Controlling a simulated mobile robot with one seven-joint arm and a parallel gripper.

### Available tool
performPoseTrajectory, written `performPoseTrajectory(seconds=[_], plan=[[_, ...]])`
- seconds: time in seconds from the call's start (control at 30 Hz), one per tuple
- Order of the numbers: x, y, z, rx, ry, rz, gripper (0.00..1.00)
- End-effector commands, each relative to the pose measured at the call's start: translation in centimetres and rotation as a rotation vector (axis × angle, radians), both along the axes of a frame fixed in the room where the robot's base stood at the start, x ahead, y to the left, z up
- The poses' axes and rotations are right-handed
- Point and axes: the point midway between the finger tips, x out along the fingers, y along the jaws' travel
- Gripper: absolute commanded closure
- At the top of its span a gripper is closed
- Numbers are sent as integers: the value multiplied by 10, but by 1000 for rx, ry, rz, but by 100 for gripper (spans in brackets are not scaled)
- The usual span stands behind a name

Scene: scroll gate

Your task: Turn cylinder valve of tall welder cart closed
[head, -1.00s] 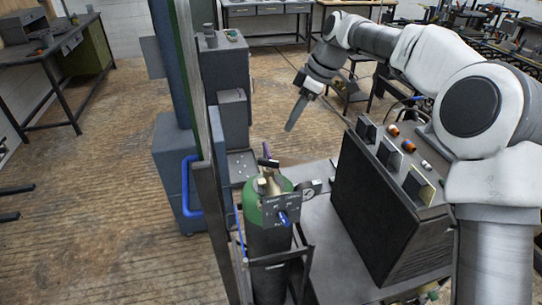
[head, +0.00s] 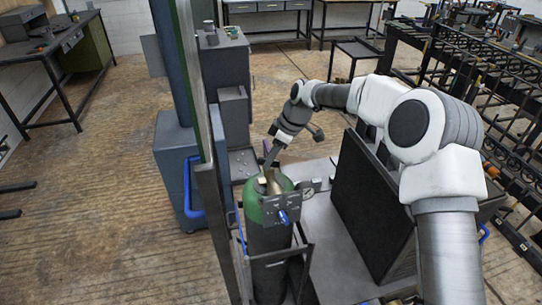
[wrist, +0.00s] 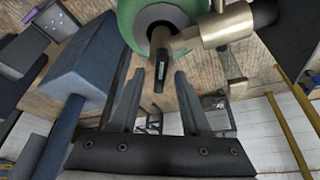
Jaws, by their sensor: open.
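The gas cylinder (head: 268,235), green at the shoulder and dark below, stands upright in the frame of the welder cart (head: 325,255). Its brass valve (head: 271,184) is on top, partly hidden by my gripper (head: 268,158), which reaches down from the right. In the wrist view my gripper (wrist: 160,92) is open, its two fingers pointing at the brass valve body (wrist: 205,30) and green shoulder (wrist: 128,14). A short dark piece (wrist: 160,76), possibly the valve handle, lies between the fingertips. I cannot tell whether they touch it.
A gauge (head: 309,194) and a label plate (head: 281,206) sit beside the valve. The dark welder box (head: 372,210) stands to the right on the cart. A tall post (head: 196,95) and grey-blue machine (head: 178,165) stand close on the left. Open floor (head: 95,170) lies further left.

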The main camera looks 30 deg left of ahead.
Motion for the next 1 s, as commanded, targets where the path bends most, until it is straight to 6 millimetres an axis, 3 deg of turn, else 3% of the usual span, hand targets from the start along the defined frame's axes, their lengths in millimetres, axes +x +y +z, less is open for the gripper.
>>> performPoseTrajectory(seconds=[0.17, 0.43, 0.47, 1.0], plan=[[0, 0, 0, 0, 0, 0, 53], [0, 0, 0, 0, 0, 0, 98], [0, 0, 0, 0, 0, 0, 100], [0, 0, -1, 1, -2, -54, 100]])
